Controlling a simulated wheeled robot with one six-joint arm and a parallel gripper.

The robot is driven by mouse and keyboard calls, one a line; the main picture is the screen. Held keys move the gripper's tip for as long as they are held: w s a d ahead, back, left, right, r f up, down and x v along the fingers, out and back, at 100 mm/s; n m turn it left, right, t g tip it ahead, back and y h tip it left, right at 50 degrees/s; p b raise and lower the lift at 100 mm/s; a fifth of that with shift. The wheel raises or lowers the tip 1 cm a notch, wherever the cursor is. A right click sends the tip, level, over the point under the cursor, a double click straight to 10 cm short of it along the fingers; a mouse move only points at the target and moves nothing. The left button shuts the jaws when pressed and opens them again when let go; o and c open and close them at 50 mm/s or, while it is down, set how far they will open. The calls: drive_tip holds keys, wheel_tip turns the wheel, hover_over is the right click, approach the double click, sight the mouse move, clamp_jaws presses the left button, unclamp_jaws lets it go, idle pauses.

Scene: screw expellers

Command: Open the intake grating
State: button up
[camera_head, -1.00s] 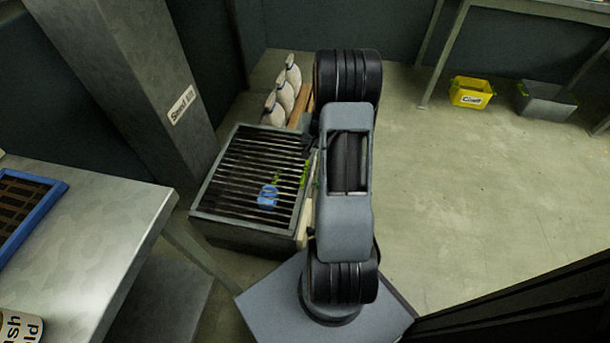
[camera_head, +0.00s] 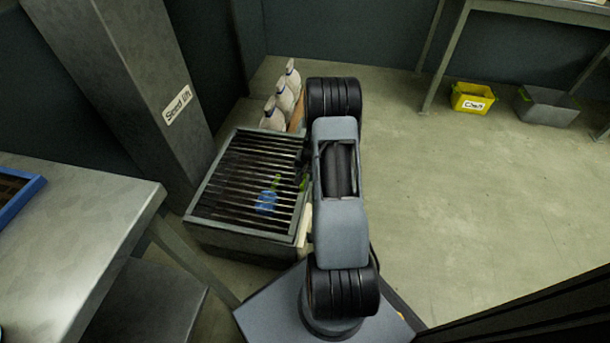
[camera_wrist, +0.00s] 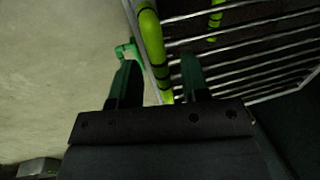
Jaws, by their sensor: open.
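The intake grating (camera_head: 245,175) is a frame of parallel dark bars lying flat over a grey metal box (camera_head: 235,238), left of my arm in the head view. Its bars (camera_wrist: 245,50) also show at the upper right of the wrist view. A yellow-green bar (camera_wrist: 151,40) runs along the grating's edge, and a bit of green (camera_head: 304,182) shows there in the head view. My gripper (camera_wrist: 158,75) is open, with the yellow-green bar between its fingers in the picture. I cannot tell whether the fingers touch it. My arm partly hides the gripper in the head view.
A blue object (camera_head: 266,202) shows below the bars. A grey column (camera_head: 130,85) and a metal table (camera_head: 75,245) are to the left. A yellow bin (camera_head: 472,98) and a grey bin (camera_head: 545,106) sit back right. The right floor is clear.

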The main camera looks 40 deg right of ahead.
drive_tip(key=shift+c, duration=0.3)
clamp_jaws()
idle(0.3)
